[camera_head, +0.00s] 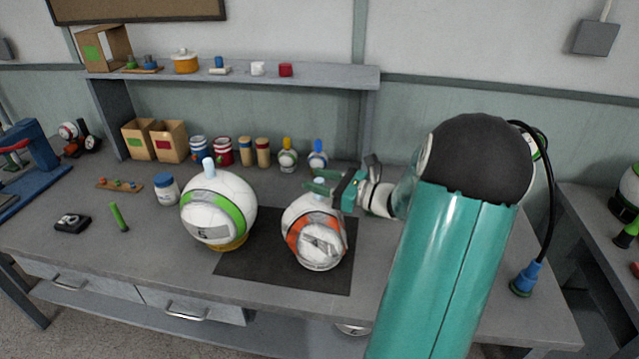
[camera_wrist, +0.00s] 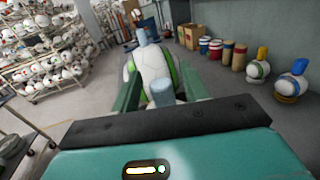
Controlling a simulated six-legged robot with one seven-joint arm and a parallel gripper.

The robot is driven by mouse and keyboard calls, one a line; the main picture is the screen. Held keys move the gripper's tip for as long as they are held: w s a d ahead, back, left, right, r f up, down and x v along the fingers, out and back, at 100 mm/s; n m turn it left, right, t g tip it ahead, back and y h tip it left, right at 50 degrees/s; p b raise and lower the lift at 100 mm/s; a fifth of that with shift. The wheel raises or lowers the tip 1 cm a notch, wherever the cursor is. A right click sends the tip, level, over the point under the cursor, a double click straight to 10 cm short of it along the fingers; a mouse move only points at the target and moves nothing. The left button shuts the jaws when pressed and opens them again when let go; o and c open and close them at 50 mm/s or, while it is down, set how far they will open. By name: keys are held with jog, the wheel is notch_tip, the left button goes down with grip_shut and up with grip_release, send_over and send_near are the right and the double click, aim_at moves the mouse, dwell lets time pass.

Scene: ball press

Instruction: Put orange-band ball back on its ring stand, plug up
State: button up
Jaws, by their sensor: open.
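The orange-band ball (camera_head: 318,246) is white with an orange band and a dark printed mark. It rests on the dark mat (camera_head: 257,268), and I cannot tell whether a ring stand is under it. My gripper (camera_head: 317,187) is open at the top of this ball. In the wrist view, a pale blue plug (camera_wrist: 162,93) shows between the two green fingers of my gripper (camera_wrist: 160,92). The fingers look apart from the plug, and most of the ball below is hidden there by my gripper.
A green-band ball (camera_head: 218,207) stands left on a yellow ring (camera_head: 232,245), plug up; it also shows in the wrist view (camera_wrist: 153,66). A blue-lidded jar (camera_head: 167,190) and small plugged balls (camera_head: 288,160) stand nearby. A shelf (camera_head: 330,76) runs behind.

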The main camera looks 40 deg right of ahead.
jog(key=v, duration=1.2)
jog(key=w+a+n+g+y, duration=0.15)
jog(key=a+n+g, duration=1.15)
jog(key=a, duration=1.3)
jog(key=s+a+r+n+t+h, duration=0.1)
jog(key=s+a+r+n+h, duration=0.1)
jog(key=n, duration=0.7)
jog(key=s+a+r+n+h, duration=0.3)
jog(key=s+a+n+h, duration=0.2)
jog(key=a+n, duration=0.3)
jog(key=shift+n+t+h, duration=0.4)
jog(key=shift+n+h, duration=0.3)
jog(key=shift+h, duration=0.15)
jog(key=shift+s, duration=0.1)
